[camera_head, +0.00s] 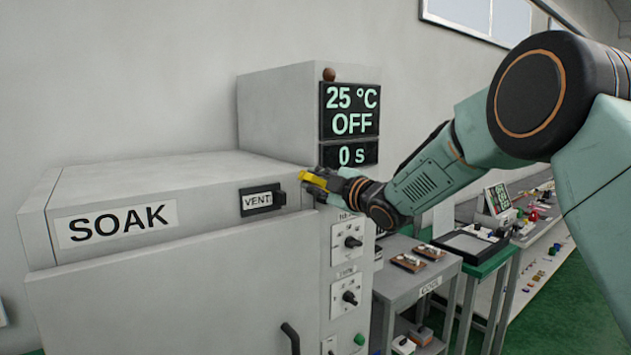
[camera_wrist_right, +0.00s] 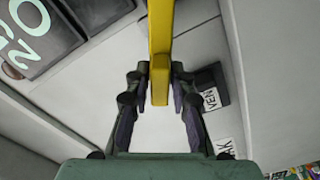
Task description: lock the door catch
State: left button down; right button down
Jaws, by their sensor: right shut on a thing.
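A grey cabinet marked SOAK (camera_head: 150,176) stands at the left with a wide front door (camera_head: 180,290). A yellow bar (camera_head: 313,179), which looks like the door catch lever, is at the cabinet's upper right front, right of the VENT label. My right gripper (camera_head: 324,182) is shut on this yellow bar. In the right wrist view the bar (camera_wrist_right: 160,35) runs between the two fingertips (camera_wrist_right: 160,72). The fingers partly hide the bar, and where it joins the cabinet cannot be seen. My left gripper is in no view.
A display (camera_head: 350,110) reads 25 °C, OFF and 0 s on the tower above the gripper. Black knobs (camera_head: 352,242) on white plates sit below it. A black door handle (camera_head: 290,338) is low in front. A grey cart (camera_head: 420,270) and green table stand right.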

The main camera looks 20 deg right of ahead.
aim_at(310, 222)
jog(key=shift+r, duration=0.1)
dwell(0.4)
notch_tip(310, 222, down, 10)
jog(key=n+b, duration=1.1)
jog(key=b, duration=0.9)
jog(key=shift+a+r, duration=0.1)
jog(key=shift+r, duration=0.05)
jog(key=shift+w+d+f+n+b, duration=0.1)
jog(key=shift+d+f+n+b, duration=0.3)
jog(key=shift+n+b, duration=0.4)
jog(key=shift+w+d+f+n+b, duration=0.1)
jog(key=shift+d+f+n+b, duration=0.2)
jog(key=shift+n+b, duration=0.45)
jog(key=c, duration=1.3)
grip_release()
jog(key=shift+w+f, duration=0.1)
jog(key=shift+f, duration=0.05)
